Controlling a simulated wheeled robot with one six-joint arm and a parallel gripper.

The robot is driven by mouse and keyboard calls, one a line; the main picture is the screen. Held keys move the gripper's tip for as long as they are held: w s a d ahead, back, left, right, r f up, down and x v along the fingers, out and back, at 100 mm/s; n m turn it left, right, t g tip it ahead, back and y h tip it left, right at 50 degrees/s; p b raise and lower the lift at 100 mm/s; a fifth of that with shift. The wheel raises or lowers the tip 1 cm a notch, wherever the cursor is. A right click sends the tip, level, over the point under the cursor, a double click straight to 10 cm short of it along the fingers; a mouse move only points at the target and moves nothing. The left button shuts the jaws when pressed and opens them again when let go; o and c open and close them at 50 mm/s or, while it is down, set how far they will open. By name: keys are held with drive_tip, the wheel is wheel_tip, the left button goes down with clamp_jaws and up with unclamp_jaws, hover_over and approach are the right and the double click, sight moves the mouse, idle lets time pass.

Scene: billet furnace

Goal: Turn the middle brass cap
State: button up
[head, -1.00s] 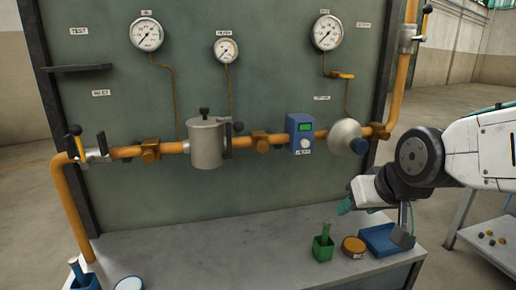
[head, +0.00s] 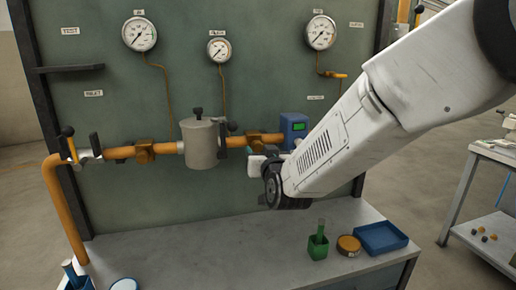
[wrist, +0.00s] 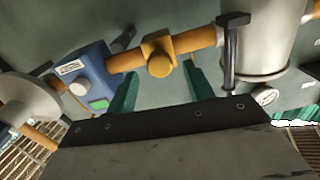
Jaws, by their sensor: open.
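The middle brass cap (head: 256,139) sits on the orange pipe between the grey canister and the blue meter. It also shows in the wrist view (wrist: 159,58), where the picture looks roughly upside down. My gripper (wrist: 160,82) is open, with its two green fingers apart and nothing between them that I can see held. In the wrist view the cap lies between and just beyond the fingertips. In the head view my gripper (head: 258,163) is just below and in front of the cap, its fingers largely hidden. Whether it touches the cap cannot be told.
The grey canister (head: 200,146) with its handle and the blue meter (head: 293,128) flank the cap closely. A left brass cap (head: 144,152) is on the same pipe.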

sight(258, 147)
drive_tip(key=shift+x, duration=1.8)
drive_tip(key=c, duration=1)
